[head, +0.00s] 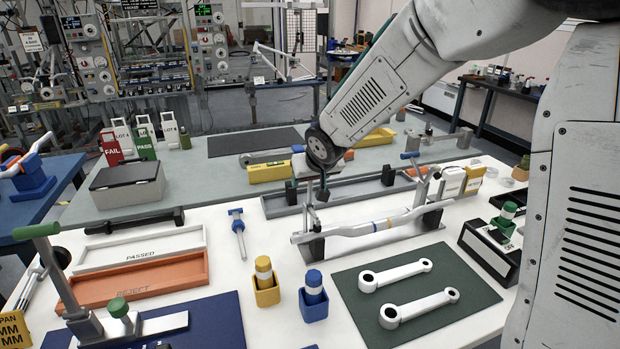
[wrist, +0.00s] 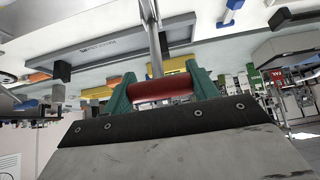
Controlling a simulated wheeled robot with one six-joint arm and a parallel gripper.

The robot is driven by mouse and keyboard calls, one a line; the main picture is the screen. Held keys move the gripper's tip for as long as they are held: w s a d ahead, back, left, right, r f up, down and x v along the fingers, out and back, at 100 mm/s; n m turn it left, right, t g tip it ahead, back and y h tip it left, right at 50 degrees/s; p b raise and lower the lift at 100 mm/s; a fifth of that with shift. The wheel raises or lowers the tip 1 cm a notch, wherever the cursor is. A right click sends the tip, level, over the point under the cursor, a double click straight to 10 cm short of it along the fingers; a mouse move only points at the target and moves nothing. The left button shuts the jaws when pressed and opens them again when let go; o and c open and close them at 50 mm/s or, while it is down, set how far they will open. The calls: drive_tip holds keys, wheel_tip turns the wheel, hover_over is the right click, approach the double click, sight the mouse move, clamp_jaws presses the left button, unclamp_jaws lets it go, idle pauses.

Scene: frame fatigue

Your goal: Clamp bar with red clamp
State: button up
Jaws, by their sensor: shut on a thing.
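My gripper (head: 318,193) is above the bar's left part. The wrist view shows the green fingers of my gripper (wrist: 160,90) shut on a red clamp handle (wrist: 160,88). A grey rod (wrist: 155,50) runs from the handle. In the head view my arm and gripper hide the red handle. I cannot tell whether the red clamp presses on the bar.
A long grey tray (head: 275,206) lies behind the bar. A green mat (head: 395,280) with two white crank arms (head: 395,274) lies in front. Yellow and blue holders (head: 267,295) stand front left. Passed and reject trays (head: 140,283) lie further left. A black switch box (head: 488,250) stands right.

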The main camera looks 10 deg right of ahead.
drive_tip(key=o, duration=1.4)
drive_tip(key=shift+s+r, duration=0.1)
drive_tip(key=v, duration=0.7)
drive_tip(key=shift+s+d+r, duration=0.1)
drive_tip(key=shift+s+r, duration=0.1)
drive_tip(key=shift+r, duration=0.05)
